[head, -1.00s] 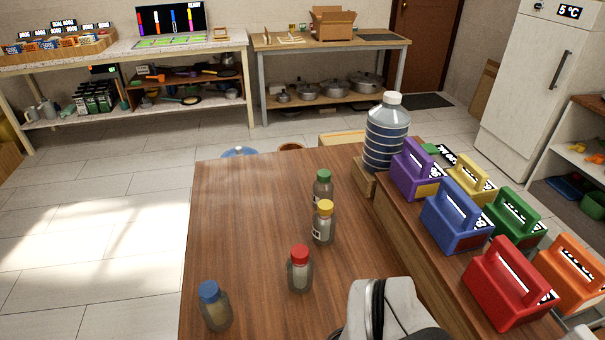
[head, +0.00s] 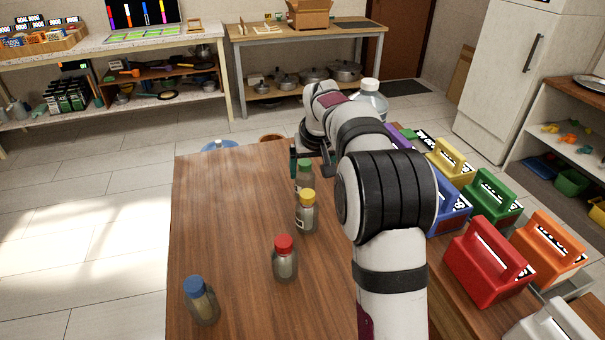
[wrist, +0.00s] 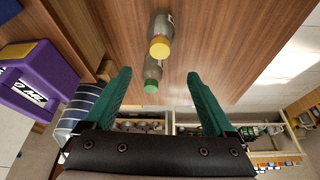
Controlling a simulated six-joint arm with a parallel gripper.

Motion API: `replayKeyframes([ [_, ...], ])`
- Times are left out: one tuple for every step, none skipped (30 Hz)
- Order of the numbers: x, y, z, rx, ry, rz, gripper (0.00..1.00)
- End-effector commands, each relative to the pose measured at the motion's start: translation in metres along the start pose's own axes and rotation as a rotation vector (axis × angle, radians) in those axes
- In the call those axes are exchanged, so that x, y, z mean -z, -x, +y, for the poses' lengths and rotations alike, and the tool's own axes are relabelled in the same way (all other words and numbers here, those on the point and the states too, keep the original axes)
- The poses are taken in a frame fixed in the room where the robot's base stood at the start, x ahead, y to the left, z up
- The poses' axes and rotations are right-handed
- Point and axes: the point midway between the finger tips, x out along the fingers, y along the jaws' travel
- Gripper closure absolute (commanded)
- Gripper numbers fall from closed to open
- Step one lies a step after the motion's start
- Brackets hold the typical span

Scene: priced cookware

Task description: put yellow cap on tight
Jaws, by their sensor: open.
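The yellow cap (head: 307,196) sits on top of a small clear bottle (head: 307,219) standing upright on the wooden table. How tight the cap is cannot be seen. The wrist view shows the yellow cap (wrist: 159,47) from above, beyond the fingertips. My gripper (wrist: 159,74) is open and empty, with its two green fingers spread. A green-capped bottle (wrist: 150,86) appears between the fingers in that view, just below the yellow one; contact cannot be told. In the head view my gripper (head: 297,156) is partly hidden, near the green cap (head: 304,166).
A red-capped bottle (head: 284,260) and a blue-capped bottle (head: 200,300) stand nearer on the table (head: 235,230). Coloured caddies, such as a red one (head: 487,262), line the right side. A large water bottle (head: 370,98) stands behind my arm. The table's left part is clear.

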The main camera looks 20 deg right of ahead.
Motion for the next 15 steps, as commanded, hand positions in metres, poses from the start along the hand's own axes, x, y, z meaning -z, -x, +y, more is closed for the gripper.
replayKeyframes([
  [-0.001, -0.015, 0.0, 0.0, 0.0, -0.004, 0.11],
  [-0.002, -0.024, 0.0, 0.0, 0.0, -0.005, 0.11],
  [-0.001, -0.035, 0.0, 0.0, -0.001, -0.005, 0.11],
  [-0.002, -0.043, 0.0, 0.0, 0.0, -0.005, 0.11],
  [-0.002, -0.052, 0.0, 0.001, -0.001, -0.006, 0.11],
  [-0.002, -0.063, 0.0, 0.0, -0.001, -0.005, 0.11],
  [-0.002, -0.07, 0.0, 0.0, -0.001, -0.004, 0.11],
  [-0.002, -0.078, 0.0, 0.0, -0.001, -0.004, 0.11],
  [-0.002, -0.088, 0.0, 0.0, -0.002, -0.004, 0.11],
  [-0.001, -0.094, 0.0, 0.0, -0.001, -0.003, 0.11],
  [-0.002, -0.1, -0.001, 0.001, -0.002, -0.003, 0.11],
  [-0.002, -0.107, -0.001, 0.001, -0.002, -0.003, 0.11],
  [-0.001, -0.111, -0.001, 0.001, -0.002, -0.002, 0.11],
  [-0.001, -0.115, -0.001, 0.001, -0.001, -0.001, 0.11],
  [-0.001, -0.119, -0.001, 0.001, -0.001, -0.001, 0.11],
])
